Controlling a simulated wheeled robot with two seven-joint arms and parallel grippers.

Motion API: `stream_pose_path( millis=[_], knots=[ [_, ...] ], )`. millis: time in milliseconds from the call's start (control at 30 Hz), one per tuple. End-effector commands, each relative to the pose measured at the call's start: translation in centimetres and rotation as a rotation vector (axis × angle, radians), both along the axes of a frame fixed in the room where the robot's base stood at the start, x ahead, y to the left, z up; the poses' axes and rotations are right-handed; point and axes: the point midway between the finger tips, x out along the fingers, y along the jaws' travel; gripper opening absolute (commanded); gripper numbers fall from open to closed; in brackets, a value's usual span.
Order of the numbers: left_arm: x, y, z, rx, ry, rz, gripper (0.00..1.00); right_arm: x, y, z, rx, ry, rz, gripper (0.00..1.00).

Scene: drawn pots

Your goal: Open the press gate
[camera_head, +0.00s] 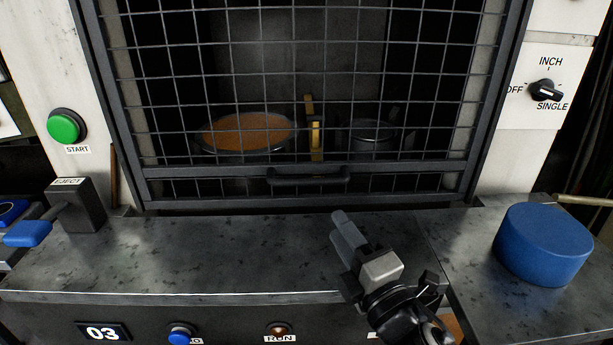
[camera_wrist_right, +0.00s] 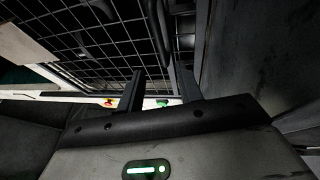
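The press gate (camera_head: 300,80) is a dark-framed wire mesh panel, lowered in front of the press opening in the head view. Its dark bar handle (camera_head: 308,175) runs along the lower frame. The mesh also shows in the right wrist view (camera_wrist_right: 95,40). My right gripper (camera_head: 343,222) is below and slightly right of the handle, over the front ledge, apart from the handle in the head view. In the right wrist view its two fingers (camera_wrist_right: 158,82) stand apart with nothing clearly between them. My left gripper is not in view.
Behind the mesh are an orange-topped round pan (camera_head: 248,131), a yellow upright part (camera_head: 314,128) and a grey pot (camera_head: 370,135). A blue cylinder (camera_head: 543,244) stands on the right ledge. An eject lever (camera_head: 75,205) stands at left. The grey ledge (camera_head: 190,255) between is clear.

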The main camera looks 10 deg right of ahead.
Motion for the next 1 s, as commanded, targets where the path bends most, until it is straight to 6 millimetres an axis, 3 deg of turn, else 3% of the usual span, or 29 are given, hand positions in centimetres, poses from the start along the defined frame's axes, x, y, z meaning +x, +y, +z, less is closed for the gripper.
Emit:
stream_pose_path(
  millis=[300, 500, 700, 1000],
  knots=[
    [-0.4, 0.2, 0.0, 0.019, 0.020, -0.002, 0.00, 6.7, 2.0, 1.6, 0.002, -0.002, -0.002, 0.36],
    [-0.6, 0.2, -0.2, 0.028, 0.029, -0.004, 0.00, 10.2, 3.1, 2.1, 0.002, 0.001, -0.001, 0.36],
    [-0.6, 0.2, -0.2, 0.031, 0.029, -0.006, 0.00, 12.1, 3.7, 2.4, 0.003, 0.001, 0.001, 0.36],
    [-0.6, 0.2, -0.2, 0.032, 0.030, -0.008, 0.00, 12.4, 3.8, 2.4, 0.003, 0.002, 0.000, 0.36]
  ],
)
